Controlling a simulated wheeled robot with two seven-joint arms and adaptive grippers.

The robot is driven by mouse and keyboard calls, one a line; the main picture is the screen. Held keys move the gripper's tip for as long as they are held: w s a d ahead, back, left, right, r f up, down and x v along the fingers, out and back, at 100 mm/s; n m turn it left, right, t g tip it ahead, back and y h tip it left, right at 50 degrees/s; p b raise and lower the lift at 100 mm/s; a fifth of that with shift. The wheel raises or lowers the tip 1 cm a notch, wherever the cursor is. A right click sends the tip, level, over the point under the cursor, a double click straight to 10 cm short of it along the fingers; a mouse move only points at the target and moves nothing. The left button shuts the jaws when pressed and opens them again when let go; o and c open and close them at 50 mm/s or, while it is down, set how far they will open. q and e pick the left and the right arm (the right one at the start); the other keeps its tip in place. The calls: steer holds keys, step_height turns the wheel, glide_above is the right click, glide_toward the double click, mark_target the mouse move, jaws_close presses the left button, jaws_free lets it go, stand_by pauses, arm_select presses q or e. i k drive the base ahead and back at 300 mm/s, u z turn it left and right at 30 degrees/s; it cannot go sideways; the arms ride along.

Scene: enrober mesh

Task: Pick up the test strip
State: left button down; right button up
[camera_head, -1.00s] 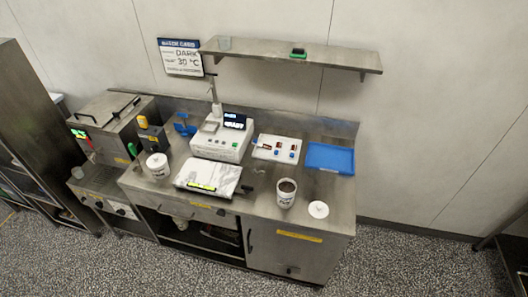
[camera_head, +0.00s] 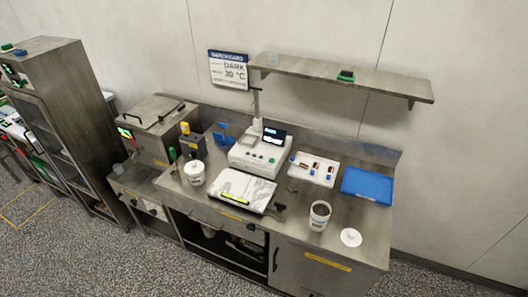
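No test strip can be told for certain at this size. A white tray (camera_head: 330,182) on the steel counter holds several small brown, blue and red pieces, too small to name. A marble-patterned slab (camera_head: 247,186) in the counter's middle has a yellow-green bar (camera_head: 235,199) along its front edge. A white device with a lit dark screen (camera_head: 273,136) stands behind the slab. Neither of my grippers is in view.
A white tub with brown contents (camera_head: 319,215) stands at the front right, with a round white lid (camera_head: 351,237) beside it. A blue tray (camera_head: 366,186) is at the right. A lidded white tub (camera_head: 195,173) stands at the left. A shelf (camera_head: 345,77) hangs above.

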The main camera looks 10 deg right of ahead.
mark_target(292, 160)
steer(key=u, duration=0.25)
steer(key=i, duration=0.9)
steer(key=u, duration=0.05)
